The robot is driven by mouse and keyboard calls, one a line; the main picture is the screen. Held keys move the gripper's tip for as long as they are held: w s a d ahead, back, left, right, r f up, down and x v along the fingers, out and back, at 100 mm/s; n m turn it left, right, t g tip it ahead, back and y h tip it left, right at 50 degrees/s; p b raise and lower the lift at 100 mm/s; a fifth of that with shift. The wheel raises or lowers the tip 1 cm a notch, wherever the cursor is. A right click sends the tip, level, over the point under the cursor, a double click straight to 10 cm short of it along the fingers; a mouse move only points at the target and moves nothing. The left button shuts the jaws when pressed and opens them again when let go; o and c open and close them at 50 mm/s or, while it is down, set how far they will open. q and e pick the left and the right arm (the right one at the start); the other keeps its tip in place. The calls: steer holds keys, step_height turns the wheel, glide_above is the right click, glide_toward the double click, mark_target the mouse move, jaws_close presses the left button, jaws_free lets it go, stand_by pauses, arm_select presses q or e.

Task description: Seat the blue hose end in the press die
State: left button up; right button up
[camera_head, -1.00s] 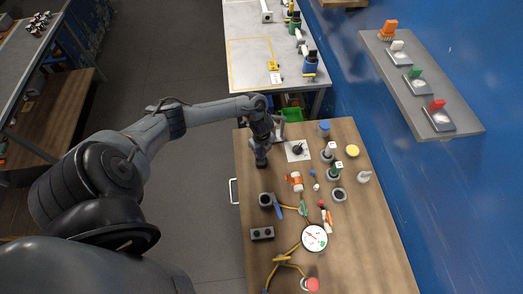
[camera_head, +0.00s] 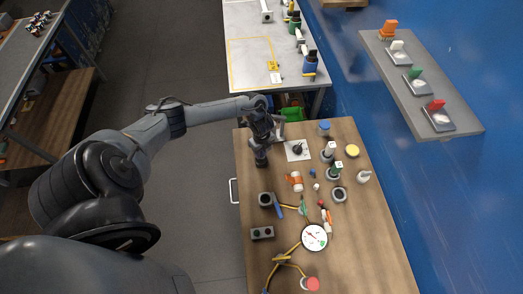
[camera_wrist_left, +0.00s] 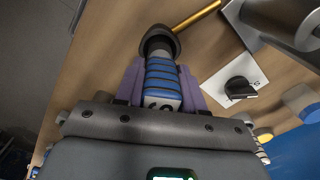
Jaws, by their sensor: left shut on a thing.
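My left gripper (camera_head: 261,158) is low over the far left part of the wooden table in the head view. In the left wrist view its two purple finger pads are shut on a blue hose end (camera_wrist_left: 162,82) with dark ribs, one pad on each side. The far end of the hose end meets a dark round collar (camera_wrist_left: 159,42). I cannot tell whether this collar is the press die, or whether the hose end sits inside it. The gripper hides the hose end in the head view. My right gripper is not in view.
A white plate with a black knob (camera_head: 298,149) lies right of the gripper. An orange and white piece (camera_head: 295,182) and a dark block with a round opening (camera_head: 266,199) stand nearer. A gauge (camera_head: 314,237) and several small items fill the table's middle and right.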

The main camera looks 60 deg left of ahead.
arm_select(q)
steer(key=shift+f+b, duration=0.65)
steer(key=shift+f, duration=0.55)
stand_by(1.3)
stand_by(0.7)
steer(key=o, duration=1.2)
